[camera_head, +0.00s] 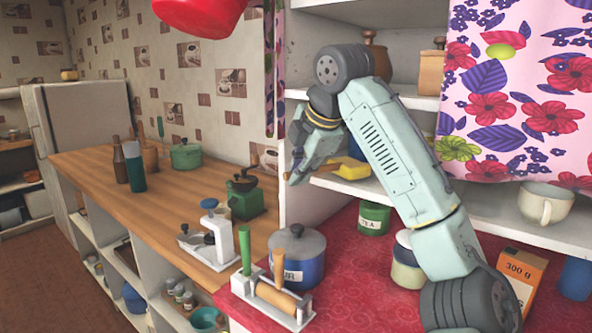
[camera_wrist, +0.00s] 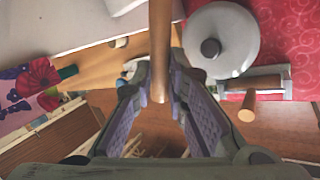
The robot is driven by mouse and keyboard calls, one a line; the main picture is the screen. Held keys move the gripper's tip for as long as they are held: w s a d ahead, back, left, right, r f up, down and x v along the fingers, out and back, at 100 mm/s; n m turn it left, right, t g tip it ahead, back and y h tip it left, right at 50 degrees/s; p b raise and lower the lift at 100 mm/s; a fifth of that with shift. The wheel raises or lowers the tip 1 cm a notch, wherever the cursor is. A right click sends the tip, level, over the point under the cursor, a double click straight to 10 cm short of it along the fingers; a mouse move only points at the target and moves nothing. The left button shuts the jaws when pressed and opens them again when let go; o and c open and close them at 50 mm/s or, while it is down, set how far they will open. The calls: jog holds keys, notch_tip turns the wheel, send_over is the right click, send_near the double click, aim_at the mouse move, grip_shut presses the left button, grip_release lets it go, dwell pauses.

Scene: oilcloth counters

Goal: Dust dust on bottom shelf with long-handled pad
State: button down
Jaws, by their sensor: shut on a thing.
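My gripper (camera_head: 297,172) is at the left end of the wall shelves and shut on a wooden handle. In the wrist view, the handle (camera_wrist: 160,45) runs upward from between the fingers (camera_wrist: 161,88). A yellow pad (camera_head: 352,168) shows at the bottom shelf (camera_head: 490,208), just right of my gripper, with a short piece of handle on its left. Whether the pad touches the shelf board is unclear. My arm hides part of the shelf, and I cannot make out any dust.
A cream mug (camera_head: 545,203) stands on the bottom shelf at right. A flowered curtain (camera_head: 520,100) hangs over the shelves. Below are a green tea tin (camera_head: 374,218), a blue lidded pot (camera_head: 297,255), a carton (camera_head: 525,275) and a white rack (camera_head: 268,300) on the red counter.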

jog(key=shift+f, duration=0.35)
dwell(0.7)
jog(key=shift+s+d, duration=0.1)
jog(key=shift+d, duration=0.05)
jog(key=s+d, duration=0.1)
jog(key=d, duration=0.1)
jog(key=s+d, duration=0.2)
jog(key=shift+s+d, duration=0.2)
jog(key=shift+d, duration=0.1)
dwell(3.6)
jog(key=s+a+r, duration=0.1)
jog(key=s+a, duration=0.7)
jog(key=s, duration=0.3)
jog(key=shift+s+a+r+b, duration=0.15)
jog(key=shift+r+b, duration=0.1)
jog(key=shift+b, duration=0.2)
dwell(0.5)
jog(key=shift+d, duration=0.2)
